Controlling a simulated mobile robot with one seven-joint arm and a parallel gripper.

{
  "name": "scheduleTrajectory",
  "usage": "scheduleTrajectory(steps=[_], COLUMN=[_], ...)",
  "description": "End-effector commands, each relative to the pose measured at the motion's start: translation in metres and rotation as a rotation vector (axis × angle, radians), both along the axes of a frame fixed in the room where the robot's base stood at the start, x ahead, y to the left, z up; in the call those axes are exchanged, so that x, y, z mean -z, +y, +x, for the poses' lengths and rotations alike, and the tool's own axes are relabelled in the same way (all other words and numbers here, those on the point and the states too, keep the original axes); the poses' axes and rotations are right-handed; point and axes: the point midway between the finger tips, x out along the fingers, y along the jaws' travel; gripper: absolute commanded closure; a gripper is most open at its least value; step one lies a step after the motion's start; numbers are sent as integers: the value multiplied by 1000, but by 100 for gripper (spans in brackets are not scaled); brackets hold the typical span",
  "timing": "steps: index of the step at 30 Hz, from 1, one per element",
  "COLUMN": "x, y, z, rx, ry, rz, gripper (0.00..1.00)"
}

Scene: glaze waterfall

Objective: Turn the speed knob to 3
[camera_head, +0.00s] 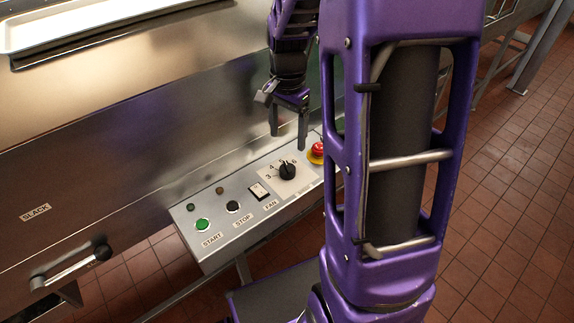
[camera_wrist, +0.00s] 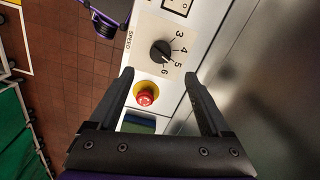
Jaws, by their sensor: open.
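The black speed knob (camera_head: 287,170) sits on a pale numbered plate on the control panel (camera_head: 222,242). In the wrist view the knob shows just beyond the gap between my fingertips (camera_wrist: 158,76).
A red emergency button (camera_head: 317,152) on a yellow base stands beside the knob, close to my fingers; it also shows in the wrist view (camera_wrist: 145,94). The fan switch (camera_head: 259,191), black stop button (camera_head: 233,207) and green start button (camera_head: 202,225) line the panel. A steel wall (camera_head: 130,130) rises behind.

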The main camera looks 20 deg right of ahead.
Motion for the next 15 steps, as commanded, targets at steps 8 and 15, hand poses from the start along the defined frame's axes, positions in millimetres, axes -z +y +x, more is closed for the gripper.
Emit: scheduleTrajectory(steps=[8, 15], x=[64, 97], y=[0, 0], z=[-1, 0], rx=[1, 0], ry=[2, 0], rz=[0, -1], gripper=[19, 19])
